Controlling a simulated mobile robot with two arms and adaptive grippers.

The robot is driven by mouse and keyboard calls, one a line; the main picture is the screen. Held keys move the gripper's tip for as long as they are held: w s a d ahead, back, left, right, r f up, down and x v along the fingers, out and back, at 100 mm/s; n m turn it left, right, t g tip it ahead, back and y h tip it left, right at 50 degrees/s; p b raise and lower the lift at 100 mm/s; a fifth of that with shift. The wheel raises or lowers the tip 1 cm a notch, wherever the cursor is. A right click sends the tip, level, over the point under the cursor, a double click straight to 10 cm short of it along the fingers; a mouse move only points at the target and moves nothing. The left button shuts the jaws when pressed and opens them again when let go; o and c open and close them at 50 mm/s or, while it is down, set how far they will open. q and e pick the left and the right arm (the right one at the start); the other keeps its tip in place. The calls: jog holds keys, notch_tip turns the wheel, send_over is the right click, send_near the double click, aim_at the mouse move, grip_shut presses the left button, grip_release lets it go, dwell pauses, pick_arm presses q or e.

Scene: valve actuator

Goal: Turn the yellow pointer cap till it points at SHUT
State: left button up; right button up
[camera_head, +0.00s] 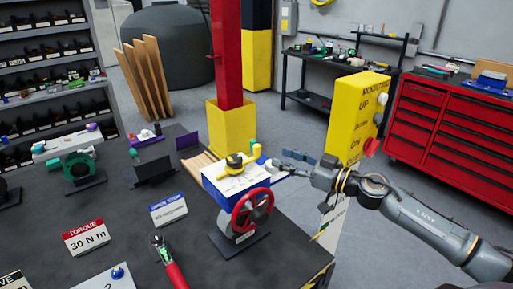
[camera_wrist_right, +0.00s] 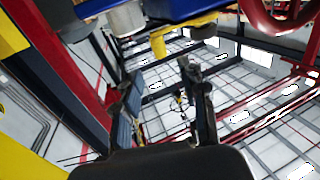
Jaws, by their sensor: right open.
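A red handwheel (camera_head: 252,208) is on the actuator's front. My right gripper (camera_head: 272,163) is beside the actuator's right side, at about the height of its top, and holds nothing. In the right wrist view the open fingers (camera_wrist_right: 160,98) are apart, with a yellow part (camera_wrist_right: 160,45) and the blue body (camera_wrist_right: 185,8) above them. I cannot read any SHUT mark. My left gripper is not in view.
A red-handled tool (camera_head: 172,265), a torque sign (camera_head: 86,237) and a blue-topped sign (camera_head: 168,209) are on the table. A yellow control box (camera_head: 356,115) stands behind my right arm. A red post with a yellow base (camera_head: 233,125) rises behind the actuator.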

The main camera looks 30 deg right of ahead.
aim_at(260, 149)
jog(key=x, duration=0.3)
jog(key=shift+w+a+r, duration=0.1)
jog(key=shift+w+a, duration=0.05)
jog(key=shift+w, duration=0.2)
jog(key=p+x, duration=0.2)
jog(key=x, duration=0.2)
jog(key=shift+w, duration=0.1)
jog(key=shift+x, duration=0.75)
jog(key=shift+c, duration=0.3)
grip_shut()
